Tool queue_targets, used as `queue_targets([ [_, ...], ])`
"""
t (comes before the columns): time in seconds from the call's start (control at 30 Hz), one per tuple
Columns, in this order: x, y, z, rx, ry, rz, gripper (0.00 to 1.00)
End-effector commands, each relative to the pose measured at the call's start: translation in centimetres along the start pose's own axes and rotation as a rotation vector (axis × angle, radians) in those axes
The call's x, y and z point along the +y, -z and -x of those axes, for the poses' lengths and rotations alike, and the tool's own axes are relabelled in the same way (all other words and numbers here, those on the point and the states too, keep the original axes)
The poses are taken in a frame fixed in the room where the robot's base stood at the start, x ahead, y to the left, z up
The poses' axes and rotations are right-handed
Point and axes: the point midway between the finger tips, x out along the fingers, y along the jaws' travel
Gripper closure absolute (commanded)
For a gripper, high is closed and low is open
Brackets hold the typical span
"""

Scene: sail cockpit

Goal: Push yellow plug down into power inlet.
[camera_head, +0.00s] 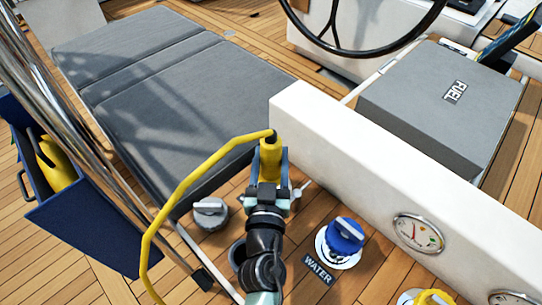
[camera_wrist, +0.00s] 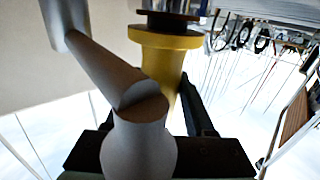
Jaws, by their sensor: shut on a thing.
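My gripper (camera_head: 270,175) is shut on the yellow plug (camera_head: 270,157) beside the white cockpit wall. The plug's dark end points up and away in the head view. A yellow cord (camera_head: 193,180) loops from that end down to the left. In the wrist view the plug (camera_wrist: 165,55) stands between the dark fingers, with a wide yellow collar and a dark band above it. I cannot make out the power inlet for sure. A dark round fitting (camera_head: 236,254) on the deck is partly hidden by my arm. Whether the plug touches any inlet is hidden.
A grey knobbed deck fitting (camera_head: 209,214) is left of my arm; a blue WATER cap (camera_head: 345,236) is right. The white wall (camera_head: 360,150) carries a gauge (camera_head: 418,233). A blue bin (camera_head: 85,215) and steel rails are at left. A grey rounded part (camera_wrist: 140,115) fills the wrist view's foreground.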

Motion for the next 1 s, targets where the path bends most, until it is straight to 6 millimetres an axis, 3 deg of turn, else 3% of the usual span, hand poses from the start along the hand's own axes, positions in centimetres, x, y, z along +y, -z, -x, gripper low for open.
queue_targets([
  [0.27,0.0,-0.5,0.0,0.004,0.001,0.000,1.00],
  [1.0,0.0,1.3,0.0,0.004,0.000,0.000,1.00],
])
